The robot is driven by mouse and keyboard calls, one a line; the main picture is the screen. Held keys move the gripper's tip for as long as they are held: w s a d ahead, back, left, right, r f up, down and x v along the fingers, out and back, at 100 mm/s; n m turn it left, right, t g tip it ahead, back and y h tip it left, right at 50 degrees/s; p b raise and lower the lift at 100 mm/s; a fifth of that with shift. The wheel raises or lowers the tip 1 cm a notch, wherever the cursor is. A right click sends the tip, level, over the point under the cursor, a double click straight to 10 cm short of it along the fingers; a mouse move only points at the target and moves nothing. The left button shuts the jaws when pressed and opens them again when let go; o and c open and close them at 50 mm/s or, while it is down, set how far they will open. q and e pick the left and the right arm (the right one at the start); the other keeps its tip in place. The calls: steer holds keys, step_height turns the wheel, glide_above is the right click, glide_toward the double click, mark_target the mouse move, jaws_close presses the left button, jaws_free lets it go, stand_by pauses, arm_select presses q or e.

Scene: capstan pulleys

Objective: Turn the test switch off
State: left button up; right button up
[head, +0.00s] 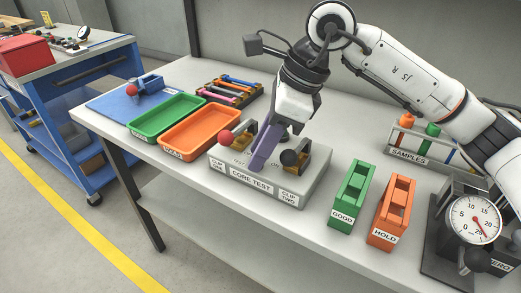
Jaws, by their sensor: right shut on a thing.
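The grey core test box (231,177) sits at the middle of the bench, with plates lettered CORE TEST, CLIP ONE and CLIP TWO. A clip lever with a red knob (225,137) stands at its left, and one with a black knob (289,158) at its right. My left gripper is out of view.
Green (168,114) and orange (203,127) trays lie left of the box. A green GOOD holder (352,194), an orange HOLD holder (391,211), a SAMPLES rack (423,148) and a dial gauge (473,219) stand to the right. A blue cart (84,79) stands apart at left.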

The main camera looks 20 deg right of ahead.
steer(key=shift+n, duration=0.4)
steer(key=o, duration=1.1)
steer(key=shift+c, duration=0.2)
steer(key=v, duration=1)
steer(key=shift+r+p, duration=0.2)
steer(key=shift+p, duration=0.1)
steer(key=shift+w+f, duration=0.1)
steer(key=shift+w, duration=0.05)
